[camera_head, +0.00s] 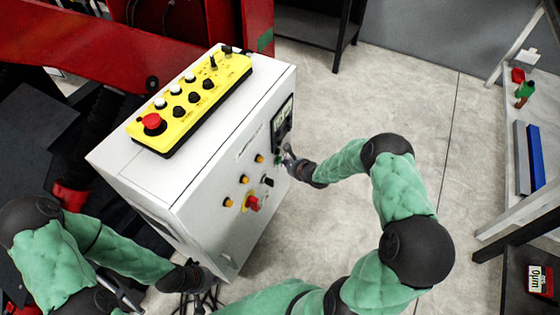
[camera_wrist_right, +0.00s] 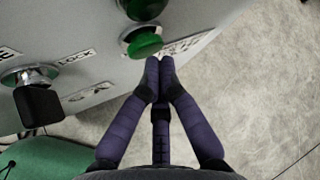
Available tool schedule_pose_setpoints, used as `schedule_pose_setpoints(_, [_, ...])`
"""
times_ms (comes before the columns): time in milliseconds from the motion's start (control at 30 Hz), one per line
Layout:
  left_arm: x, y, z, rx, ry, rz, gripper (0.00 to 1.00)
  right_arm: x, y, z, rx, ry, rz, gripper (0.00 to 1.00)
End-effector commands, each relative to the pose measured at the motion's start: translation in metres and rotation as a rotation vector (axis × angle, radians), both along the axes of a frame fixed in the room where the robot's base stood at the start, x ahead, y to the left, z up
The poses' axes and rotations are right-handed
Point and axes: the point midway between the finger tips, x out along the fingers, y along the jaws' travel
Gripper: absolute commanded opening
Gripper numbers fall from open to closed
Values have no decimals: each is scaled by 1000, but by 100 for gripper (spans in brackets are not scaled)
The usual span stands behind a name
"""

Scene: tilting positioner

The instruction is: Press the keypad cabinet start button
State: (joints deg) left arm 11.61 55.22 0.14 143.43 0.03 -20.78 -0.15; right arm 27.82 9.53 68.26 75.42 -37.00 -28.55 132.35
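The white keypad cabinet (camera_head: 150,170) stands at the centre of the head view, with a panel of buttons on its right-hand face. In the right wrist view, a green button (camera_wrist_right: 146,44) in a metal ring sticks out of the panel, with a second dark green round part just above it. My right gripper (camera_head: 288,156) is at the panel below the dark display (camera_head: 282,122). Its fingertips (camera_wrist_right: 158,64) are together and empty, just below the green button; I cannot tell if they touch it. My left gripper (camera_head: 203,297) is low, near the cabinet's bottom corner, partly cut off.
A yellow control box (camera_head: 190,105) with a red mushroom button lies on the cabinet top. A black knob (camera_wrist_right: 40,103) and label plates are left of the green button. A red machine frame (camera_head: 100,45) stands behind. A shelf (camera_head: 515,190) is at the right; the floor between is clear.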

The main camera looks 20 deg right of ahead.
Motion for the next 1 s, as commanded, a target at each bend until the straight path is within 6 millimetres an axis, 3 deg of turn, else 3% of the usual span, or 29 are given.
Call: schedule_pose_setpoints(1000, [0, 0, -1, 0, 0, 0, 0, 6, 5, 0, 0, 0, 0, 0])
